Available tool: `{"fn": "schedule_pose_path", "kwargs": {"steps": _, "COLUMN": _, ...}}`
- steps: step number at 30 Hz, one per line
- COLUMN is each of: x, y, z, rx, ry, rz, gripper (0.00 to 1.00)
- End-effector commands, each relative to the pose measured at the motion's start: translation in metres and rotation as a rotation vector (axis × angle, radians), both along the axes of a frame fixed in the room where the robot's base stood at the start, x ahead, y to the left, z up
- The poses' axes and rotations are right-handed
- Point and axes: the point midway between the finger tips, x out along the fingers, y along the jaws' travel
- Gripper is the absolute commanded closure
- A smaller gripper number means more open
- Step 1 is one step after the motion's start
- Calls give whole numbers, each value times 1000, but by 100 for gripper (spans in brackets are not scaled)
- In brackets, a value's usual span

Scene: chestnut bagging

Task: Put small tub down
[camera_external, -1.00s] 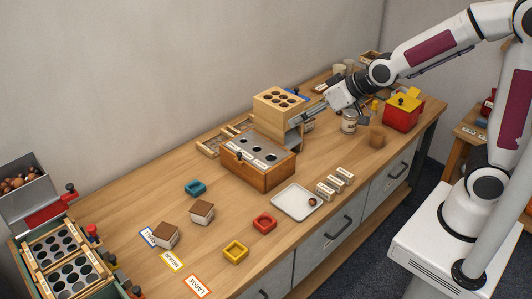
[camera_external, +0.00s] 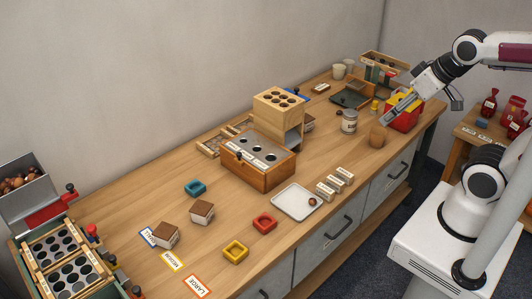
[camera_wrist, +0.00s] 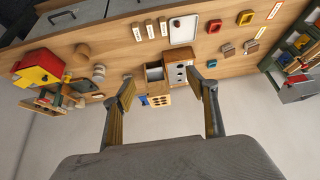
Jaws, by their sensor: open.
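No tub is held by my gripper (camera_external: 386,120). It is open and empty above the right part of the bench, near the red box. Its two spread fingers show in the wrist view (camera_wrist: 166,88) with nothing between them. Three small square tubs lie on the bench: a teal one (camera_external: 195,187), a red one (camera_external: 265,222) and a yellow one (camera_external: 236,251). Two pale boxes with brown tops, one nearer (camera_external: 166,235) and one farther (camera_external: 202,211), stand near the size cards. I cannot tell which thing is the small tub.
A wooden box with holes (camera_external: 258,172) stands mid-bench before a taller wooden block (camera_external: 279,104). A white tray (camera_external: 285,207) holds a chestnut. A jar (camera_external: 349,121), a wooden cylinder (camera_external: 377,139) and the red box (camera_external: 403,119) are at right.

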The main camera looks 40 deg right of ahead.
Motion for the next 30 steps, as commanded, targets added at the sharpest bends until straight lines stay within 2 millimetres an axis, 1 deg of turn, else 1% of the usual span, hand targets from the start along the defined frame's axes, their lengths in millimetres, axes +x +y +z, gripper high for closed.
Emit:
{"fn": "schedule_pose_path", "kwargs": {"steps": 1, "x": -11, "y": -5, "z": 0, "rx": -5, "ry": 7, "rz": -12, "gripper": 42}}
{"fn": "schedule_pose_path", "kwargs": {"steps": 3, "x": -25, "y": -10, "z": 0, "rx": -12, "ry": 23, "rz": -25, "gripper": 42}}
{"fn": "schedule_pose_path", "kwargs": {"steps": 6, "x": -40, "y": -16, "z": -2, "rx": -19, "ry": 40, "rz": -38, "gripper": 42}}
{"fn": "schedule_pose_path", "kwargs": {"steps": 10, "x": -52, "y": -20, "z": -3, "rx": -26, "ry": 56, "rz": -48, "gripper": 42}}
{"fn": "schedule_pose_path", "kwargs": {"steps": 14, "x": -55, "y": -21, "z": -4, "rx": -28, "ry": 61, "rz": -51, "gripper": 42}}
{"fn": "schedule_pose_path", "kwargs": {"steps": 30, "x": -55, "y": -21, "z": -4, "rx": -28, "ry": 60, "rz": -50, "gripper": 42}}
